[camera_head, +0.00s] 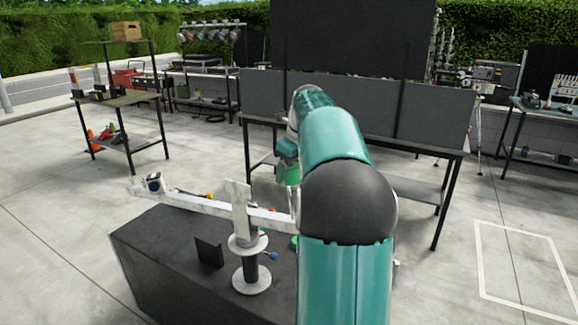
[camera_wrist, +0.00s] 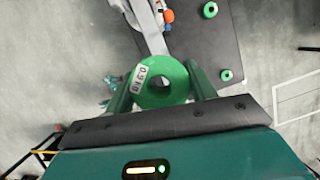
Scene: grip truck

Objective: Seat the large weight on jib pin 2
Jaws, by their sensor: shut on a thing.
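My gripper (camera_wrist: 160,88) is shut on a large green ring-shaped weight (camera_wrist: 148,96), which has a white label and a centre hole. One finger is on each side of it. In the head view my arm hides most of the gripper, and a green part of the weight (camera_head: 291,174) shows beside it. The pale jib (camera_head: 188,200) is a long beam on a post on a dark box. In the wrist view the jib (camera_wrist: 149,30) runs up from just beyond the weight. The jib's right end is hidden by my arm. I cannot make out pin 2.
The dark box (camera_head: 150,245) bears the post (camera_head: 250,265) and a small black plate (camera_head: 208,253). An orange ball (camera_wrist: 168,16) is beside the jib. A long bench (camera_head: 425,150) stands behind.

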